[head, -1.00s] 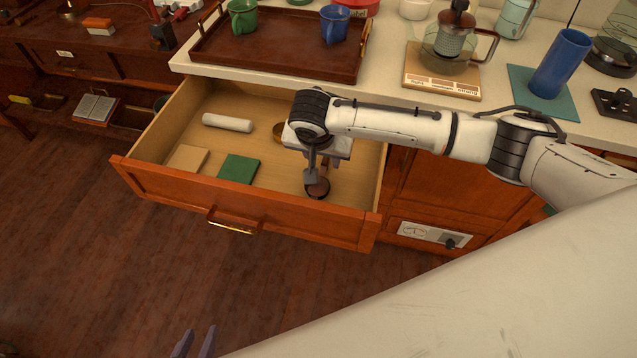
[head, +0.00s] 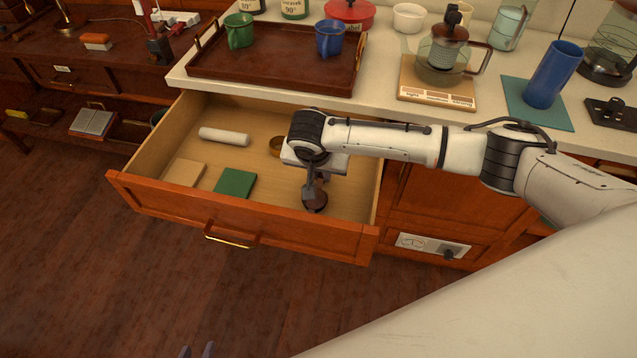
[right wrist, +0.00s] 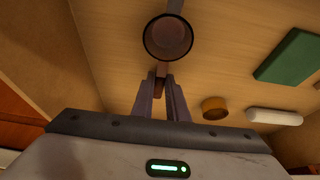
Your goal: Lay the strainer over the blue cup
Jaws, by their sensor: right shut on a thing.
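The strainer (head: 315,202) is a small dark round bowl with a short brown handle, low inside the open drawer near its right front. The right wrist view shows the strainer (right wrist: 168,37) from above, beyond my fingertips. My right gripper (head: 314,184) points down into the drawer; in the right wrist view its fingers (right wrist: 161,84) are shut on the strainer's handle. I cannot tell whether the strainer touches the drawer floor. The blue cup (head: 329,40) stands upright on the brown tray on the counter. My left gripper (head: 197,351) shows only two separated fingertips at the bottom edge.
The open drawer (head: 240,225) also holds a white roll (head: 224,136), a green block (head: 235,183), a tan block (head: 185,173) and a brown ring (head: 276,147). A green cup (head: 239,32) shares the tray (head: 270,75). A French press (head: 445,55) and blue cylinder (head: 553,75) stand right.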

